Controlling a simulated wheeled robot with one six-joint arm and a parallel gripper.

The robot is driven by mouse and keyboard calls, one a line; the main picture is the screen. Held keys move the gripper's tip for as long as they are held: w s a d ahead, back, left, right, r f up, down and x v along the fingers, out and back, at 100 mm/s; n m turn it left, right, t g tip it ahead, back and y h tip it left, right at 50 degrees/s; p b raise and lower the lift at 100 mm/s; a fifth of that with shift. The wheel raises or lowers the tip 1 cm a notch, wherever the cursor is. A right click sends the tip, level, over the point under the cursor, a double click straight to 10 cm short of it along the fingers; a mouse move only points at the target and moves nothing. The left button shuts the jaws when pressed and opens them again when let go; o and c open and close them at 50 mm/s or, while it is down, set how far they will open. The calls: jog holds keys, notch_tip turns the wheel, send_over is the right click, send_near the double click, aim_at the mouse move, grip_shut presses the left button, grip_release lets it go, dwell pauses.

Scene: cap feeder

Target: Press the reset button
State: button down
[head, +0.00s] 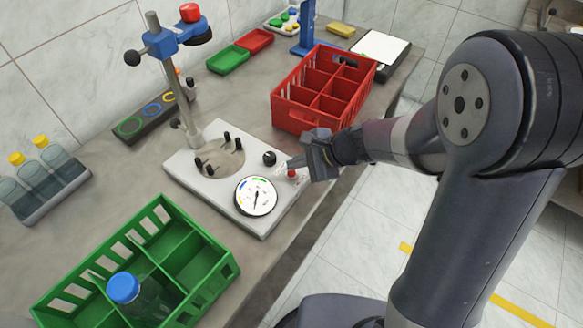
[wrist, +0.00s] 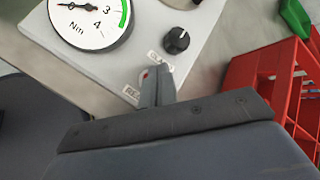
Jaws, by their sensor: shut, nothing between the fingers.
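The red reset button (head: 292,173) sits near the right edge of the white machine base (head: 185,170). My gripper (head: 294,162) is shut and empty, its fingertips right at the button. In the wrist view the shut fingertips (wrist: 158,74) cover most of the button area. Only a small bit of red (wrist: 145,74) shows beside them. A partly hidden label starting "RES" (wrist: 131,92) lies at the left of the fingers. I cannot tell whether the fingertips touch the button.
A round dial (head: 256,196) and a black knob (head: 270,158) are close to the button. A red crate (head: 292,117) stands just behind my gripper. A green crate (head: 218,258) with a blue-capped jar (head: 125,290) stands at the front left.

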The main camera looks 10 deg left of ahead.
jog(key=shift+r, duration=0.3)
notch_tip(320, 180, up, 5)
jog(key=p, duration=0.4)
jog(key=shift+f, duration=0.1)
dwell(0.9)
